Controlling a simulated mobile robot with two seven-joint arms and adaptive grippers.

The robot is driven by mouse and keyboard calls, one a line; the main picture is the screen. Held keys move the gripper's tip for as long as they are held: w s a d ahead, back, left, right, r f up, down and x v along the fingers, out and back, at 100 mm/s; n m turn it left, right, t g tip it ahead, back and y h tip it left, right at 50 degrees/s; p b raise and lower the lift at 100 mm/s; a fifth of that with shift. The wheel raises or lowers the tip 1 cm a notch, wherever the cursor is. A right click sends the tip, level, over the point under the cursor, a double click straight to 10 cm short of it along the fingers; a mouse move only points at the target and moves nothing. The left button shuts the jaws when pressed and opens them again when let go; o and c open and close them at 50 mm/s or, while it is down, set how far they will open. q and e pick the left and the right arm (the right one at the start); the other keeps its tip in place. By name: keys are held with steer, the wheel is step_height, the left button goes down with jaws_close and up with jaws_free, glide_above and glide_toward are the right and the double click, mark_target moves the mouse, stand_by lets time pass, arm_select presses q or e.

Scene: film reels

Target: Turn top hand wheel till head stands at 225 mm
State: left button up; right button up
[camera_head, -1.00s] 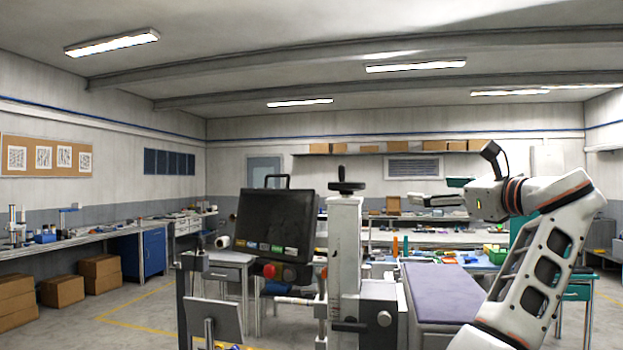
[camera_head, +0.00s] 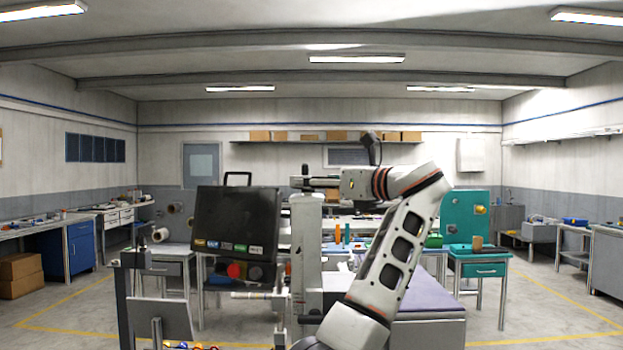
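The top hand wheel (camera_head: 297,182), dark with a small upright knob (camera_head: 305,170), sits on top of the pale column (camera_head: 305,235) of the machine in the middle. My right gripper (camera_head: 318,183) is level with the wheel at its right side, with its fingers seen edge-on and overlapping the wheel's outline. I cannot tell whether the fingers touch the wheel, or whether they are open or shut. My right arm hides part of the machine to the right of the column. No height scale can be read. My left gripper is not in view.
A dark control panel (camera_head: 236,222) with coloured buttons stands just left of the column. A purple-topped table (camera_head: 428,300) lies behind my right arm. A teal cabinet (camera_head: 465,218) is to the right. The floor at the far right is clear.

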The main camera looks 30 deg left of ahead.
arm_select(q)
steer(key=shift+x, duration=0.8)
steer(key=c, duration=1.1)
